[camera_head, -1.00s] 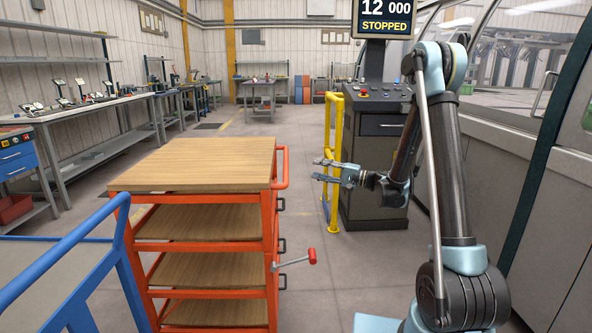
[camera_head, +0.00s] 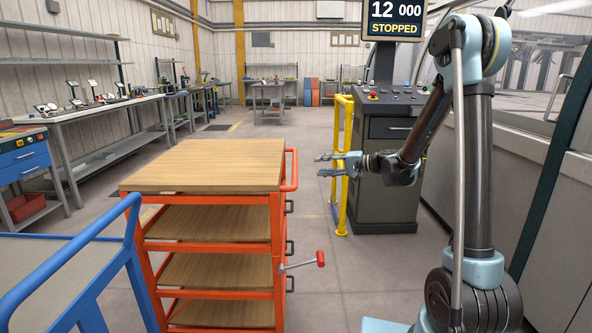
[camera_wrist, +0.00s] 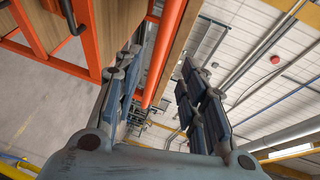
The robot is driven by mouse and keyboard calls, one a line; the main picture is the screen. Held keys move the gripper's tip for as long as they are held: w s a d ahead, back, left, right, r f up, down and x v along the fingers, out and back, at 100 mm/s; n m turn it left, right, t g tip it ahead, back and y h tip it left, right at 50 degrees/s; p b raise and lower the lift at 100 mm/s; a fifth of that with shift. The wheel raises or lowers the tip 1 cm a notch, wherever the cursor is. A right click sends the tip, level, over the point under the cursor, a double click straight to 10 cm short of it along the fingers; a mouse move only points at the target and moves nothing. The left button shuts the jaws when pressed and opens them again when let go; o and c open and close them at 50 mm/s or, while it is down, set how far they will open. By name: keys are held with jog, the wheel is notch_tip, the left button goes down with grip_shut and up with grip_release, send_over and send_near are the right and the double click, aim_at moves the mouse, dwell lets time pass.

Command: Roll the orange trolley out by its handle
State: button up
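The orange trolley (camera_head: 279,225) stands in the middle of the head view. It has several wooden shelves (camera_head: 215,165) in an orange frame. Its vertical orange handle (camera_head: 293,171) is on its right side near the top; the same handle runs as a tube in the wrist view (camera_wrist: 166,50). My gripper (camera_head: 322,165) is open and empty, just right of the handle, with a small gap between. In the wrist view, the handle shows in the gap between the fingers (camera_wrist: 162,75), beyond them. A lever with a red knob (camera_head: 320,258) sticks out below on the trolley's right side.
A blue trolley (camera_head: 75,250) stands close at the left front. Yellow rails (camera_head: 341,165) and a control console (camera_head: 388,180) stand behind my gripper. Workbenches (camera_head: 95,115) line the left wall. Floor (camera_head: 340,290) is clear to the right of the trolley.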

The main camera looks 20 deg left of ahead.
aim_at(296, 167)
jog(key=a, duration=0.4)
jog(key=a+f, duration=0.1)
jog(key=a, duration=0.3)
jog(key=w+a+f, duration=0.1)
jog(key=a, duration=0.3)
jog(key=shift+w+a+f, duration=0.1)
jog(key=shift+f, duration=0.05)
grip_shut()
